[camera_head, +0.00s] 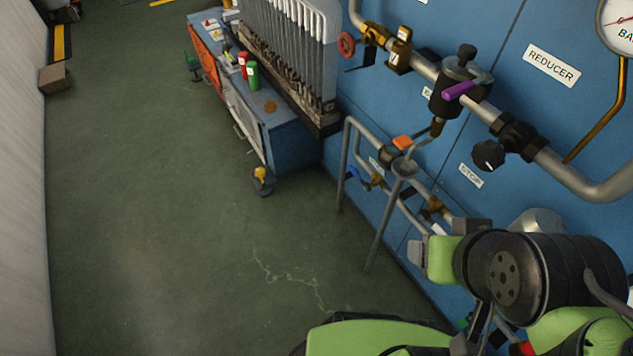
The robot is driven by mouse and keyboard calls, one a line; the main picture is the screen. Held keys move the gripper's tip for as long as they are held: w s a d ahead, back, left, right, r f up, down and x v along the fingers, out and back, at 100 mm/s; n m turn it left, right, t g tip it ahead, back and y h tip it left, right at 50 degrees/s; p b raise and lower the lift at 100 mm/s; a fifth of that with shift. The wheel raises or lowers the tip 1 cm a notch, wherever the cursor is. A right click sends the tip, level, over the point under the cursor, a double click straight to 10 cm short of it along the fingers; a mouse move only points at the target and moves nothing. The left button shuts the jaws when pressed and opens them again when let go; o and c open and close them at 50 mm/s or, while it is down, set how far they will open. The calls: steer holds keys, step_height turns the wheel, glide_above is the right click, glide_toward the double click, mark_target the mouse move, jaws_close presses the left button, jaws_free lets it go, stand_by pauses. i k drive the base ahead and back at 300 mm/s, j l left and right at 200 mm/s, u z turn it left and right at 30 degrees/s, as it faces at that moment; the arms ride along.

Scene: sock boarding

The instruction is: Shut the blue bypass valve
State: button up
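A small blue lever handle (355,174) sits on a brass valve (377,180) in the lower pipework, left of the picture's middle right. The lever slants down and away from the brass body; its exact angle to the pipe is hard to tell at this size. My green and black arm fills the lower right. The end of my arm, with what looks like my gripper (418,254), is right of and below the blue lever, apart from it. Its fingers are too unclear to show whether they are open.
A grey pipe frame (374,232) stands between the open floor and the lower valves. A blue workbench (293,141) stands behind. The green floor (150,220) at left is clear.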

mark_target(367, 187)
steer(key=u, duration=0.2)
steer(key=i+j, duration=0.25)
steer(key=i+j+z, duration=0.1)
steer(key=j, duration=0.35)
steer(key=i+j+z, duration=0.1)
steer(key=i+j, duration=0.45)
steer(key=j, duration=0.25)
steer(key=i+j+z, duration=0.1)
steer(key=j, duration=0.3)
steer(key=i+j, duration=0.25)
steer(key=j, duration=0.15)
steer(key=i+z, duration=0.05)
